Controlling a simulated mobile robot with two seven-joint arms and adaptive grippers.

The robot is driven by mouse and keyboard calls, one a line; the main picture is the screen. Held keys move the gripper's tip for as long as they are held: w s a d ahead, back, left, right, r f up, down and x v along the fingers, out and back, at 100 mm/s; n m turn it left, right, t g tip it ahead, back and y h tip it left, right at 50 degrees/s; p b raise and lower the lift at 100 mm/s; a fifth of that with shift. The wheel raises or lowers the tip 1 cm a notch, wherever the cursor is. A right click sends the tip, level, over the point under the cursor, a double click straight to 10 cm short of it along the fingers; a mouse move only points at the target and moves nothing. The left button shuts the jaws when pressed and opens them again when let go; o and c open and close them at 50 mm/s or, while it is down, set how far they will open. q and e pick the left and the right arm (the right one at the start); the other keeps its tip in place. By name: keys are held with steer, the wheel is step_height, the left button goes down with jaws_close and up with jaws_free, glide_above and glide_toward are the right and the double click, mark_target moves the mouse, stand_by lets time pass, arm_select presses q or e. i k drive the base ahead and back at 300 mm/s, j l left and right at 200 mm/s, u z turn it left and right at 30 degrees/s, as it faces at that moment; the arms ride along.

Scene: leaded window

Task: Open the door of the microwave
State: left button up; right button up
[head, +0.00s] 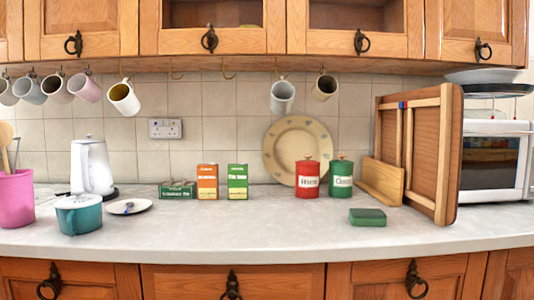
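The microwave (513,126) stands on the worktop at the far right of the head view. It has a white body and a dark glass door (491,162) with a pale frame, facing front. The door looks shut. A wooden panel hides the microwave's left part, and the picture's edge cuts off its right part. I cannot make out a handle. Neither of my grippers is in view.
The wooden panel (449,155) stands upright close to the microwave's left. A green block (367,217), red canister (307,178) and green canister (341,178) are further left. The front strip of the worktop (270,240) is clear. Cupboards (365,25) hang above.

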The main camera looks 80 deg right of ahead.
mark_target(494, 155)
steer(key=z, duration=3.8)
steer(key=l+u, duration=0.75)
steer(key=u, duration=0.15)
steer(key=k+l+u, duration=0.1)
steer(key=l, duration=0.25)
steer(key=k+l, duration=0.15)
steer(key=l, duration=0.2)
steer(key=k+l+u, duration=0.15)
steer(key=l, duration=0.2)
